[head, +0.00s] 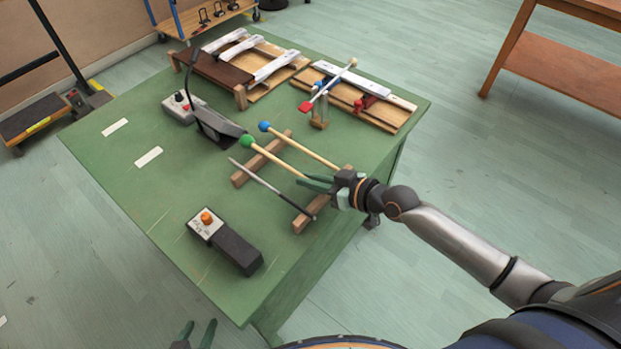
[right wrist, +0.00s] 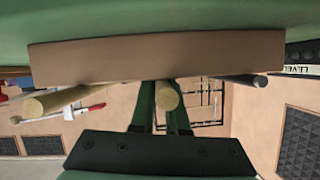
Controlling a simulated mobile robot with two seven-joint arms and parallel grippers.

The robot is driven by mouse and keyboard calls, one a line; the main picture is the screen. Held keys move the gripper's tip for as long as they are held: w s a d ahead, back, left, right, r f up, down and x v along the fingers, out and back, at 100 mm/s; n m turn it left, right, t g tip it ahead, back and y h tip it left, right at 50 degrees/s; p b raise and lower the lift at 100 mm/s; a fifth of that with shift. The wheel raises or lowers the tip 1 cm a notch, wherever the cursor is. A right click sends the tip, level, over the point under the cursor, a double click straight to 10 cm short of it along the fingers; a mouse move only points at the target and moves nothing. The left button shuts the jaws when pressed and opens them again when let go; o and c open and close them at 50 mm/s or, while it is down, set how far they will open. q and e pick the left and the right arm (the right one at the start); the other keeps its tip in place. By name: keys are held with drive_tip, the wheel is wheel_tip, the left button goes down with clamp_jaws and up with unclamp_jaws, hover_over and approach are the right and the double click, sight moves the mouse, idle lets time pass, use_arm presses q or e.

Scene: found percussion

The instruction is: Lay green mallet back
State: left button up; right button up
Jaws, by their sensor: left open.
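The green mallet (head: 273,159) has a round green head and a pale wooden shaft. It lies across the upper wooden rail (head: 243,176), its handle reaching toward the lower rail (head: 311,213). My right gripper (head: 304,180) is at the handle end. In the right wrist view its fingers (right wrist: 163,118) are close together on both sides of the pale shaft (right wrist: 168,97), shut on it. The shaft is at the rail (right wrist: 150,58); I cannot tell whether it touches. My left gripper (head: 197,335) is open and empty at the bottom edge, off the table.
A blue-headed mallet (head: 305,147) and a dark thin rod (head: 272,188) lie on the rails on either side. A pedal box (head: 237,250), a grey box with a dark stand (head: 178,107) and wooden frames (head: 400,118) stand on the green table (head: 125,178). The table's left is mostly clear.

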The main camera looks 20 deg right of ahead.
drive_tip(key=o, duration=0.5)
drive_tip(key=shift+s+d, duration=0.1)
drive_tip(key=shift+p+v, duration=0.4)
drive_tip(key=shift+v, duration=5.75)
